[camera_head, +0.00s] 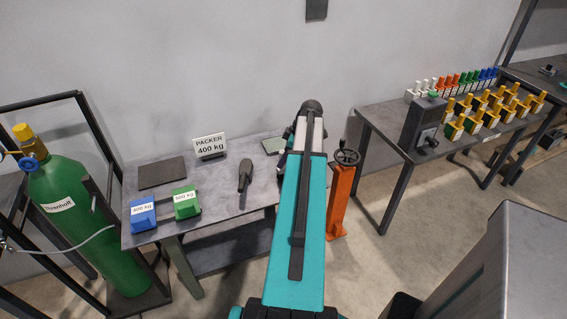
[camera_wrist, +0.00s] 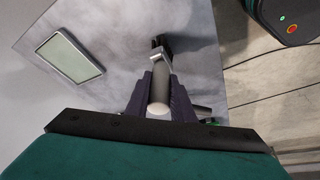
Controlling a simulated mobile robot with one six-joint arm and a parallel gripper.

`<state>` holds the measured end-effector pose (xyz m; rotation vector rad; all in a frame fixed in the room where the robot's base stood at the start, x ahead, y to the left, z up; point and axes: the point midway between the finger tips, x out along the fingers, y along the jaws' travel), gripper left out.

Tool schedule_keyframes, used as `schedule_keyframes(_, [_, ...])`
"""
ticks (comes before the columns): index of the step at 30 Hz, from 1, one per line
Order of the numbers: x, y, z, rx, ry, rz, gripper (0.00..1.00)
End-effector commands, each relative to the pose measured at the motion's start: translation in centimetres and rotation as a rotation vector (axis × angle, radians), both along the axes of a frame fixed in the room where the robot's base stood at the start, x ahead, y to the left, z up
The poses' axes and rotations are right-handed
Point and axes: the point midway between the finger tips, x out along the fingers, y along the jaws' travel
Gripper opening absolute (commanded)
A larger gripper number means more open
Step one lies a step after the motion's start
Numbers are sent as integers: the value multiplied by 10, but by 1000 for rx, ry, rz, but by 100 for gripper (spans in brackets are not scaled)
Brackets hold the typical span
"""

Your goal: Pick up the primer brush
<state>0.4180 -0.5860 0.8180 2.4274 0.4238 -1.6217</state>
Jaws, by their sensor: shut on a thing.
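In the wrist view, the primer brush (camera_wrist: 161,84) has a pale cylindrical handle and a dark head pointing away from me toward the top of the picture. My gripper (camera_wrist: 159,92) has its dark purple fingers on both sides of the handle and is shut on it. The brush is over or on the grey table (camera_wrist: 120,40); I cannot tell whether it touches the tabletop. In the head view, my teal arm hides the brush and most of the gripper.
A flat framed panel (camera_wrist: 70,57) lies near the brush. An orange post (camera_head: 342,200) stands right of my arm.

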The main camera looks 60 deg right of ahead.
Motion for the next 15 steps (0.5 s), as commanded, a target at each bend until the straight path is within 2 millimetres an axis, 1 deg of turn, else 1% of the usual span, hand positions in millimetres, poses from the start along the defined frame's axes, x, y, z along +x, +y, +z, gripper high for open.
schedule_keyframes(6, [1,0,20,-2,-1,0,0])
schedule_keyframes(7, [-2,0,21,-1,0,0,0])
schedule_keyframes(15, [-58,-8,24,-1,0,-4,0])
